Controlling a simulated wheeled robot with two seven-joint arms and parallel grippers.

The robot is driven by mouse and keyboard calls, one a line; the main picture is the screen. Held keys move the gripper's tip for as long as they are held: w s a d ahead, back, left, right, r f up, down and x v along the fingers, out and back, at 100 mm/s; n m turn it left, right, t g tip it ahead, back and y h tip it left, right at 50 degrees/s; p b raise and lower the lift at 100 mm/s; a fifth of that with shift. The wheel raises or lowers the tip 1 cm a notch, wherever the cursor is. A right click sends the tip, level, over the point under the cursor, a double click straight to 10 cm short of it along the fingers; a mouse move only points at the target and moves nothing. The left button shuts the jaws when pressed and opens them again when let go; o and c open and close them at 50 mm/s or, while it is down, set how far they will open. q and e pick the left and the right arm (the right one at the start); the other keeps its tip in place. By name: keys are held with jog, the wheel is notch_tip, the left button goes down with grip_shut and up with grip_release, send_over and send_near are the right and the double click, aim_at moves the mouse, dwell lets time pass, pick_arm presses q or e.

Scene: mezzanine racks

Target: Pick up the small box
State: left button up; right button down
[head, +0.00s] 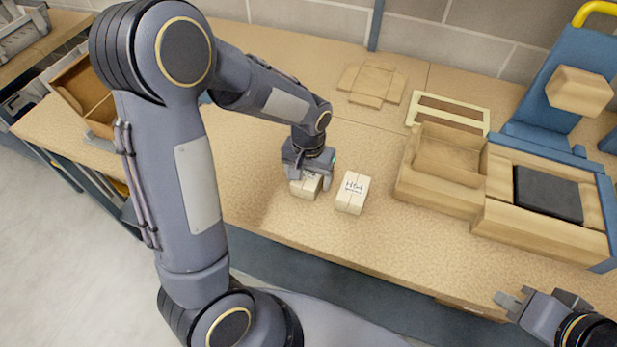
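A small light-coloured box (306,187) with partly hidden dark lettering is low at the bench top. My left gripper (311,178) is directly above it, pointing down, with its fingers around the box's upper part. Whether the fingers press on the box, and whether it touches the bench, I cannot tell. A second small box (352,193), marked "H54", sits just to the right, apart from the gripper. My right gripper (538,296) is at the lower right, off the bench's front edge, with its fingers apart and nothing between them.
The wooden bench (265,215) has free room left of the boxes. An open cardboard box (440,165) and a blue-framed device with a dark plate (547,193) stand on the right. Flat cardboard (371,82) lies behind. A divided wooden bin (84,88) is at the left.

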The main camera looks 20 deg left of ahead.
pick_arm(q)
jog(key=c, duration=0.9)
jog(key=shift+r, duration=0.1)
